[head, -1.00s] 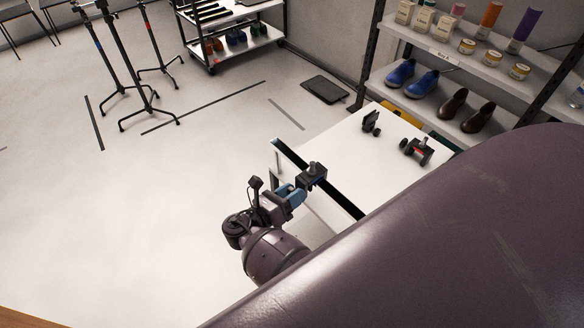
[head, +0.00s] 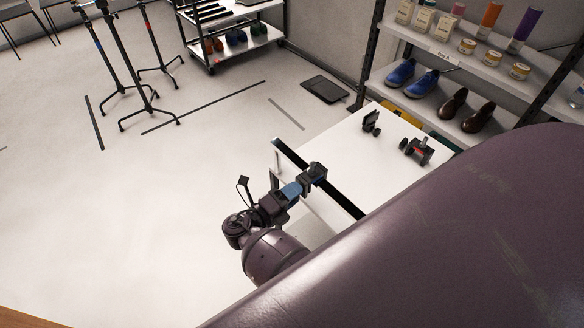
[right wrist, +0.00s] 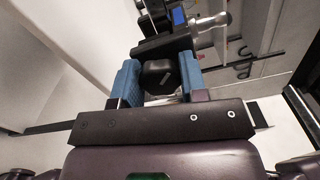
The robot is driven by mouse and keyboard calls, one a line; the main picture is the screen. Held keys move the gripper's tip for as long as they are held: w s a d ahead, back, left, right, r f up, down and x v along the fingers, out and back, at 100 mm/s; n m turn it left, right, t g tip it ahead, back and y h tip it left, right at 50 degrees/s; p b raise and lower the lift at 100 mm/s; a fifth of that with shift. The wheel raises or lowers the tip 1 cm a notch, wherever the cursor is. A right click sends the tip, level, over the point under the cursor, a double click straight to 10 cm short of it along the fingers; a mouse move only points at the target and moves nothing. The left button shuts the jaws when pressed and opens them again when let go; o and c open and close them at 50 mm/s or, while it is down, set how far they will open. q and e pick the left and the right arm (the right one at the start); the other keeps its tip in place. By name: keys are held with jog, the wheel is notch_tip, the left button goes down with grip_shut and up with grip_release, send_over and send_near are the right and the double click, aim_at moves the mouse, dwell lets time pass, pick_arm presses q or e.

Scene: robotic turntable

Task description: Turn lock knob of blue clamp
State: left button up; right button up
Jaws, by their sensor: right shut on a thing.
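The clamp is a dark block (head: 313,173) on the black rail along the table's near edge. In the right wrist view its dark body (right wrist: 165,42) carries a blue patch, with a silver pin sticking out to the right. Its black lock knob (right wrist: 160,76) faces my right gripper (right wrist: 158,78). The gripper's two blue fingers are shut on the knob, one on each side. In the head view the right gripper (head: 293,189) meets the clamp from the lower left, and the knob is hidden there. My left gripper is not in view.
The white table (head: 345,150) holds a small dark part (head: 371,122) and another clamp with a red mark (head: 417,151) toward the back. A shelf with shoes (head: 470,112) stands behind. Stands (head: 130,75) and open floor lie at left.

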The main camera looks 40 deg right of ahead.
jog(key=shift+n, duration=1.1)
jog(key=o, duration=0.9)
jog(key=shift+a, duration=0.1)
